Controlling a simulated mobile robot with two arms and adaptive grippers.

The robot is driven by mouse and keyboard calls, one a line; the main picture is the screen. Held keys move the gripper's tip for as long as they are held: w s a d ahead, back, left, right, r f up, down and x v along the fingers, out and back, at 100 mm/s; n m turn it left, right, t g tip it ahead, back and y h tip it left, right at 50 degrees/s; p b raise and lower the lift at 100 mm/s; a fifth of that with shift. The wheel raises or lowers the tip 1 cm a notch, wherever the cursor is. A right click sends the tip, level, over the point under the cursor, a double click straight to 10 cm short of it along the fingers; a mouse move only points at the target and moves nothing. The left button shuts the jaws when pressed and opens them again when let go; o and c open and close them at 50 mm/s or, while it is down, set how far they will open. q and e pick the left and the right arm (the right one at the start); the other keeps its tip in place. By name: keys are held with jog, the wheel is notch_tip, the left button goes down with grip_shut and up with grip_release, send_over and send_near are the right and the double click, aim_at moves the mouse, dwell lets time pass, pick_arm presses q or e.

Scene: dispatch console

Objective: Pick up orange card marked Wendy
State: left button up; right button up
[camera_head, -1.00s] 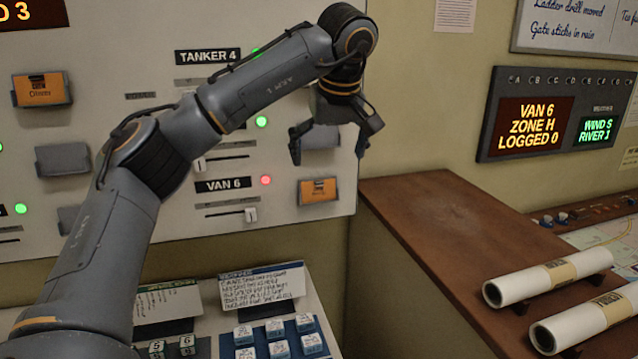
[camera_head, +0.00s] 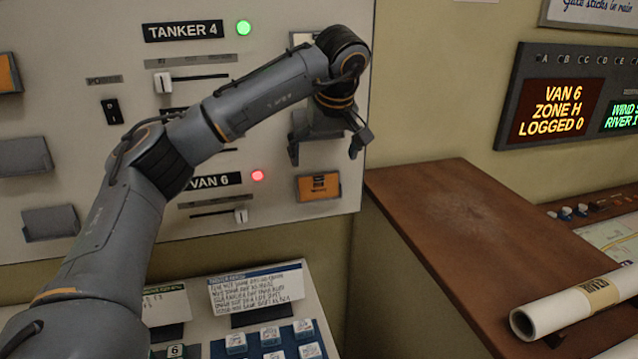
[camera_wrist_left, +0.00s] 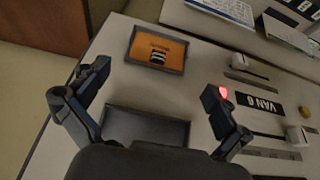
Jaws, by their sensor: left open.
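An orange card (camera_head: 318,186) sits in a grey holder on the white wall panel, right of the VAN 6 label; its printed name is too small to read for sure. In the left wrist view the orange card (camera_wrist_left: 157,51) lies in its tray ahead of the fingers, a little left of centre. My left gripper (camera_head: 324,152) is open and empty, just above the card in the head view. In the left wrist view its fingers (camera_wrist_left: 158,84) stand apart over an empty grey holder (camera_wrist_left: 146,127). My right gripper is not in view.
Another orange card (camera_head: 8,73) is at the panel's far left. Empty holders (camera_head: 48,222) line the panel. A VAN 6 slider (camera_head: 240,215) and red light (camera_head: 258,175) are near the card. A brown wooden cabinet (camera_head: 440,205) stands right of the panel.

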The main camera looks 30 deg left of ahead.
aim_at(321, 180)
pick_arm(q)
jog(key=shift+x, duration=0.9)
jog(key=p+x, duration=0.2)
jog(key=x, duration=0.2)
jog(key=shift+d+p, duration=0.1)
jog(key=shift+p, duration=0.3)
jog(key=shift+w+a+f, duration=0.1)
jog(key=shift+a+f, duration=0.15)
jog(key=shift+f, duration=0.25)
jog(key=shift+d+r, duration=0.1)
jog(key=c, duration=2)
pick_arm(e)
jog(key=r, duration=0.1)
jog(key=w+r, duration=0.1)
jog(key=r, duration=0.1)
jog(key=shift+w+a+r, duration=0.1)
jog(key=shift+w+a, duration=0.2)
